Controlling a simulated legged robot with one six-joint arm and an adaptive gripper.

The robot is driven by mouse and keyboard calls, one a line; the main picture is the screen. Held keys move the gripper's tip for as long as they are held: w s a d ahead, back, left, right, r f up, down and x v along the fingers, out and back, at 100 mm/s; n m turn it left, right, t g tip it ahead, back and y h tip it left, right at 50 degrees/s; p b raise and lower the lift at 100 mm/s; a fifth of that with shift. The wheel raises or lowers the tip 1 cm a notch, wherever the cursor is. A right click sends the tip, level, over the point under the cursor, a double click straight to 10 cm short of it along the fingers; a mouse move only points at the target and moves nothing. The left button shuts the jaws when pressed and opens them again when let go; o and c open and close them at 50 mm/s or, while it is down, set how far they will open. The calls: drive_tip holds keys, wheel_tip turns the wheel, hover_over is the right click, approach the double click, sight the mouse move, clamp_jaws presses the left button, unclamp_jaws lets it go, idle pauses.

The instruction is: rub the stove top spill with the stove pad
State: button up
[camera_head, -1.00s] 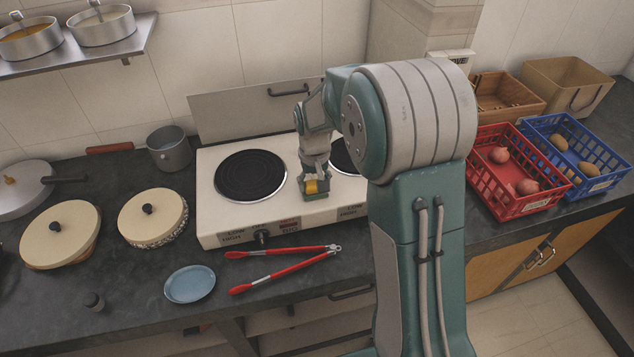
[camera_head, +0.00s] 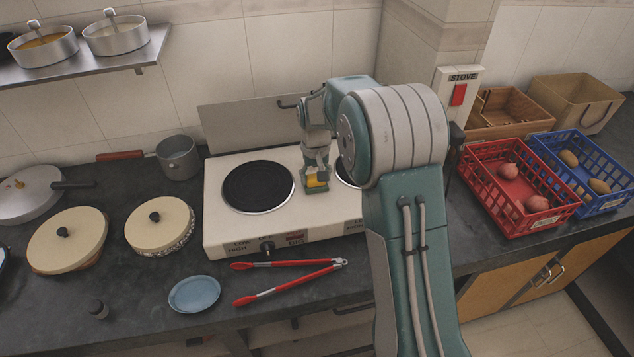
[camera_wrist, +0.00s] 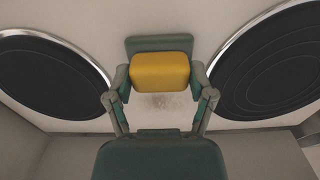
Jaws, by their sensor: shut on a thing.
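My gripper (camera_head: 316,183) is shut on a yellow and green pad (camera_head: 317,179), which sits between its fingers. In the wrist view the pad (camera_wrist: 161,72) has a yellow block with a green part behind it, held between the two fingers (camera_wrist: 160,82). The pad is at the white stove top (camera_head: 232,231), between the two dark burners. A faint greyish spill (camera_wrist: 160,101) shows on the white surface beside the pad in the wrist view. I cannot tell whether the pad touches the surface. The right burner is partly hidden by my arm in the head view.
Red-handled tongs (camera_head: 290,264) and a blue plate (camera_head: 194,294) lie in front of the stove. Lidded pots (camera_head: 160,224) and a grey saucepan (camera_head: 178,157) stand left. Red (camera_head: 487,195) and blue (camera_head: 611,203) crates stand right. A stove switch (camera_head: 459,94) is on the wall.

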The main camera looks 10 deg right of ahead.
sight(310, 170)
drive_tip(key=shift+w+f, duration=0.15)
drive_tip(key=shift+w, duration=3.4)
drive_tip(key=shift+w+f, duration=0.1)
drive_tip(key=shift+w, duration=3.3)
drive_tip(key=shift+s+r, duration=0.3)
drive_tip(key=shift+s, duration=1.35)
drive_tip(key=shift+s+f, duration=0.2)
drive_tip(key=shift+s, duration=1.7)
